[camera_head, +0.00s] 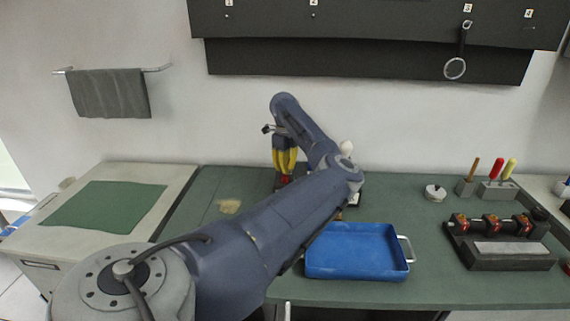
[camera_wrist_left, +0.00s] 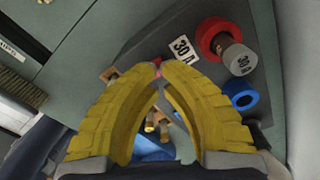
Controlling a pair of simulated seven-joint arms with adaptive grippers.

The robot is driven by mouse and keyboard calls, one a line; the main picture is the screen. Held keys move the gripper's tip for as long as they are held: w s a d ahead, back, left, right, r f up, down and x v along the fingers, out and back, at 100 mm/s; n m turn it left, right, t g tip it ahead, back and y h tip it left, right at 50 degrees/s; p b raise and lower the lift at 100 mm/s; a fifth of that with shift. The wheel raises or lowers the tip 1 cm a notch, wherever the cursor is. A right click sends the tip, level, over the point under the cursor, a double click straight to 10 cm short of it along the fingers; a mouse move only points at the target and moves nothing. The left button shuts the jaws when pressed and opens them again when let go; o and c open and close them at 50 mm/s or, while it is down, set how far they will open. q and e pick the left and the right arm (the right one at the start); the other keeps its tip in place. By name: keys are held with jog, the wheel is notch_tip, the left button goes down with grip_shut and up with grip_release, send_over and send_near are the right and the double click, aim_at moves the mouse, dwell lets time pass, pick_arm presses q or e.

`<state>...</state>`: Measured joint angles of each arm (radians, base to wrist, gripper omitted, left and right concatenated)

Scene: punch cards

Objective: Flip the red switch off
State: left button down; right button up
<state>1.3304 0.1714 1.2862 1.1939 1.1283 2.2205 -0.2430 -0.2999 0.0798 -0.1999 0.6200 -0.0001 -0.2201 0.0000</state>
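My left gripper (camera_head: 285,178) has yellow fingers and points down at the back of the green bench, left of the blue tray. In the left wrist view its fingertips (camera_wrist_left: 160,68) come together, with a small reddish bit showing at the tips; I cannot tell whether it is gripped. A red piece (camera_head: 284,181) shows right under the fingers in the head view; whether it is the switch is unclear. The wrist view shows a dark panel (camera_wrist_left: 150,35) with a red ring (camera_wrist_left: 209,33) around a metal cylinder marked 30 A. My right gripper is not in view.
A blue ring (camera_wrist_left: 241,95) lies beside the red one, near a 30 A label (camera_wrist_left: 181,49). A blue tray (camera_head: 357,273) stands right of my arm. A dark fixture (camera_head: 500,238) and handled tools (camera_head: 497,170) are at the right. My arm hides the bench middle.

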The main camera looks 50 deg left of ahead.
aim_at(285, 176)
pick_arm(q)
jog(key=shift+f, duration=1.5)
dwell(0.8)
jog(key=shift+r, duration=3.5)
